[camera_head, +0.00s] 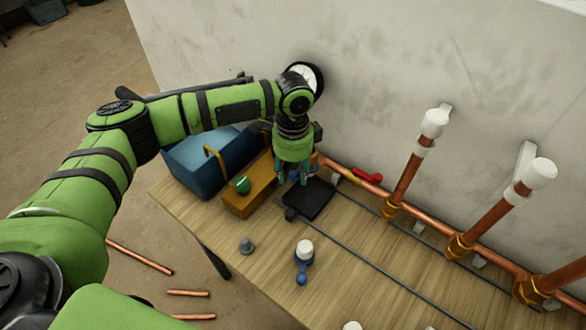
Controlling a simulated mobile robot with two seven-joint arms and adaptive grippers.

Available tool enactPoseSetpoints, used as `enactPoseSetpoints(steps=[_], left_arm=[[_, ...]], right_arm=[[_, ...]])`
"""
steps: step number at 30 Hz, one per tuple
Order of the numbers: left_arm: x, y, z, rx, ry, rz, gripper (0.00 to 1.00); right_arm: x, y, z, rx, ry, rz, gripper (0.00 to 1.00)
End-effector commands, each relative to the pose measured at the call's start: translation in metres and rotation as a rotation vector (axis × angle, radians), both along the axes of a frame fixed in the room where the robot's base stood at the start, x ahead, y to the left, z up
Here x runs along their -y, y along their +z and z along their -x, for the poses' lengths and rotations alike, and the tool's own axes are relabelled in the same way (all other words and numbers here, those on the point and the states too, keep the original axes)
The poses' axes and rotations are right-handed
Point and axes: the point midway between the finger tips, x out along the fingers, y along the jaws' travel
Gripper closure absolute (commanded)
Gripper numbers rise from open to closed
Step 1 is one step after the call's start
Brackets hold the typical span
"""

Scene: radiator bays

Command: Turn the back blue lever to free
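A blue lever (302,278) with a round blue end sticks out toward the front from below a white-capped fitting (305,248) on the wooden bench. I cannot tell from this view alone whether it is the back one; no other blue lever shows clearly. My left gripper (293,180) points down over the back of the bench, behind and above the blue lever and apart from it. Its two teal fingers look spread, with no held object visible. The arm and gripper hide part of the pipe and wall behind. My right gripper is out of view.
A red lever (368,176) sits on the copper pipe (435,236) along the wall, right of my gripper. White-capped upright pipes (405,180) stand farther right.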

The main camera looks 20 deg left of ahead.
Motion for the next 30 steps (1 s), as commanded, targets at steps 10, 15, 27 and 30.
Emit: enactPoseSetpoints(steps=[10,15,27,30], left_arm=[[-0.001,0.001,0.0,-0.001,-0.01,0.001,1.0],[-0.007,0.004,-0.003,-0.005,-0.121,0.001,1.0],[-0.022,0.001,-0.017,-0.001,-0.439,0.0,1.0],[-0.023,0.001,-0.018,-0.001,-0.455,-0.001,1.0]], right_arm=[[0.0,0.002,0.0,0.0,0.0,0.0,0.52],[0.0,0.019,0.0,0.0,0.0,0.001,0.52],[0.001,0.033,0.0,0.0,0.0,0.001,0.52],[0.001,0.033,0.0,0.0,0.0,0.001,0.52]])
